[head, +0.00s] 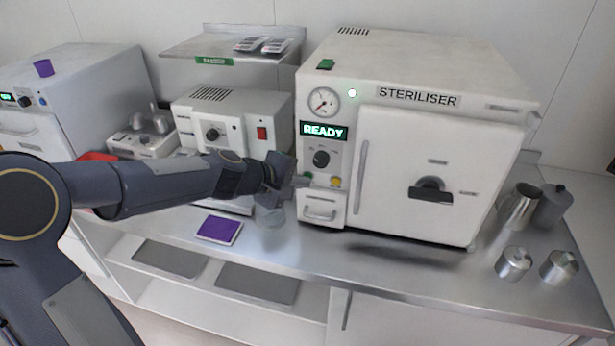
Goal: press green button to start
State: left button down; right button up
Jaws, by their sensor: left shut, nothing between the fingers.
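The white steriliser (440,150) stands on the steel counter with its door shut. Its display (323,131) reads READY in green. Below a dark knob (321,158) on its left panel, a small green button (308,175) shows at the left and a yellow button (335,183) at the right. My left gripper (299,182) is shut and empty, with its tips right by the green button and partly covering it. I cannot tell whether they touch. A green piece (326,64) is on the steriliser's top edge. My right gripper is not in view.
A smaller white device (228,112) with a red switch stands behind my left arm. A purple-topped pad (219,229) and a clear cup (270,216) are on the counter below the gripper. Metal canisters (513,262) and a jug (519,206) stand at the right.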

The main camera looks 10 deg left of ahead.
pick_arm(q)
jog(key=shift+w, duration=0.15)
dwell(0.5)
jog(key=shift+s+b, duration=0.35)
jog(key=shift+s, duration=0.45)
jog(key=shift+s, duration=0.1)
jog(key=s+b, duration=0.1)
jog(key=s, duration=0.3)
jog(key=shift+s+a+b, duration=0.1)
jog(key=shift+s+b, duration=0.2)
jog(key=shift+s, duration=0.1)
